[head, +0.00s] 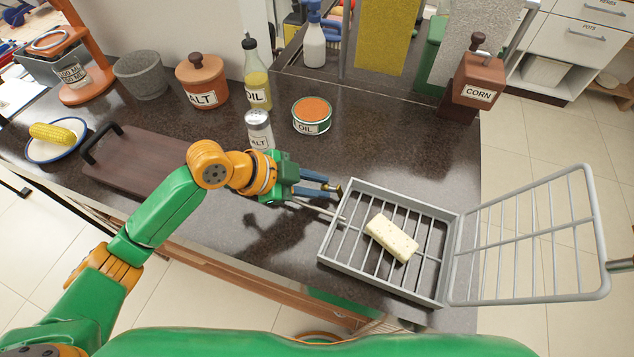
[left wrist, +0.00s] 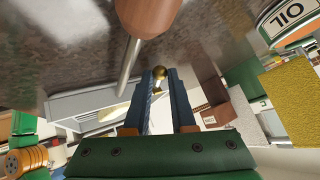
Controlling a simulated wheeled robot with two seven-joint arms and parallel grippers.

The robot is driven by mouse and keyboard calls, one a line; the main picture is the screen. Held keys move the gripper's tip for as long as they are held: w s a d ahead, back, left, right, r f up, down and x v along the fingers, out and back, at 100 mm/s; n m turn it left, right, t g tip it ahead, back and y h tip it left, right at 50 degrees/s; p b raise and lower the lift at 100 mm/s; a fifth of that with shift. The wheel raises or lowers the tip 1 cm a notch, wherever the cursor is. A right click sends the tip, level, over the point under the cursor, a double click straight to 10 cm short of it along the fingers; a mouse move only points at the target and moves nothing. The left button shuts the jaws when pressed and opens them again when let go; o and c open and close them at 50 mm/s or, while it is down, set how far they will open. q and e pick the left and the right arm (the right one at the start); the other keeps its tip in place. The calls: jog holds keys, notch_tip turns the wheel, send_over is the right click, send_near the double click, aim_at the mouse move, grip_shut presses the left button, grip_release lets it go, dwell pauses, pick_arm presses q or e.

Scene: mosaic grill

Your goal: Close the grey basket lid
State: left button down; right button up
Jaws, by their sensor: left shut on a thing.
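The grey wire basket (head: 331,246) lies on the dark counter near its right end, with a pale block (head: 391,237) inside. Its grey lid (head: 451,275) stands open, swung out to the right past the counter edge; its rod (head: 620,265) runs out of the picture. My left gripper (head: 334,187) is at the basket's far left corner, its blue fingers shut on a small brass knob (left wrist: 159,73). Whether the knob belongs to the basket is unclear. A rod with a wooden grip (left wrist: 152,14) passes beside the fingers in the left wrist view. My right gripper is not in view.
Behind stand a salt shaker (head: 259,130), an oil bottle (head: 257,75), an orange-topped tin (head: 312,116) and a corn box (head: 474,85). A wooden board (head: 135,160) lies left. The counter between tin and basket is clear.

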pick_arm(q)
jog(key=c, duration=1)
grip_release()
jog(key=shift+c, duration=0.2)
jog(key=v, duration=0.6)
jog(key=shift+a+b, duration=0.2)
jog(key=shift+b, duration=0.2)
jog(key=shift+s+a+r, duration=0.1)
jog(key=shift+a+r, duration=0.1)
jog(key=shift+r, duration=0.15)
